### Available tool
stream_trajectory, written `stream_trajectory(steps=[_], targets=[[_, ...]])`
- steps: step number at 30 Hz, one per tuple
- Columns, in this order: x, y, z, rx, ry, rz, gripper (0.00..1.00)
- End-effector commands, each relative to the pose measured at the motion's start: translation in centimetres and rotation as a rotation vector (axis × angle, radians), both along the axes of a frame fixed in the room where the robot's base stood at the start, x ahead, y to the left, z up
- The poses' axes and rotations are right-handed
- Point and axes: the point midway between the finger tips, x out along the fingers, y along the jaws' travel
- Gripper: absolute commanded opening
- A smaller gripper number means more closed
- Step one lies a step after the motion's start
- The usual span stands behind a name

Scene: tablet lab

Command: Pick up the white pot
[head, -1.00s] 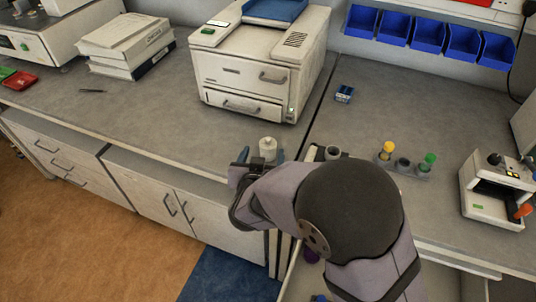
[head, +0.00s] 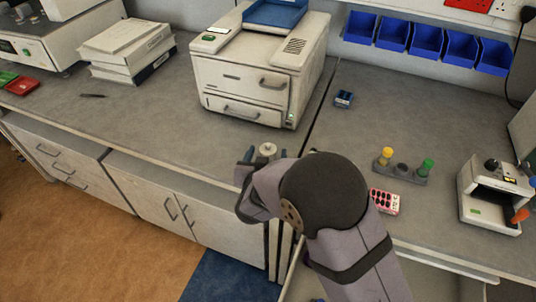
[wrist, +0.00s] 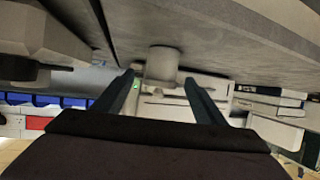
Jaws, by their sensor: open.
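The white pot (head: 267,150) stands on the grey bench near its front edge, in front of the printer. In the head view its lower part is hidden by my wrist. My gripper (head: 265,157) is open, with one blue-grey finger showing on each side of the pot. In the wrist view, which is upside down, the pot (wrist: 162,62) shows as a pale cylinder at the bench surface. It lies in the gap between the two fingertips of my gripper (wrist: 159,80), and I cannot tell how far in. No contact is visible.
The white printer (head: 262,65) stands behind the pot. To the right are a vial rack (head: 402,172), a red-and-white pack (head: 385,201), a small blue box (head: 344,98) and a white device (head: 496,190). Blue bins (head: 427,41) hang on the wall. The bench left of the pot is clear.

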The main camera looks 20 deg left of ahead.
Motion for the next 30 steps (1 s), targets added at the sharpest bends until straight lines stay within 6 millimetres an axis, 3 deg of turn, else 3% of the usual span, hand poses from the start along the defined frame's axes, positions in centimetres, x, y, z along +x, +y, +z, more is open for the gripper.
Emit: stream_trajectory(steps=[6,14,15,20,21,30], targets=[[1.7,0.4,-0.7,-0.001,0.001,0.000,0.65],[2.0,0.5,-0.8,0.001,-0.001,0.001,0.65],[2.0,0.5,-0.8,0.001,-0.001,0.001,0.62],[1.9,0.5,-0.8,0.000,0.000,0.001,0.24],[1.9,0.5,-0.8,0.000,0.000,0.001,0.21],[1.9,0.5,-0.7,0.001,-0.001,0.001,0.21]])
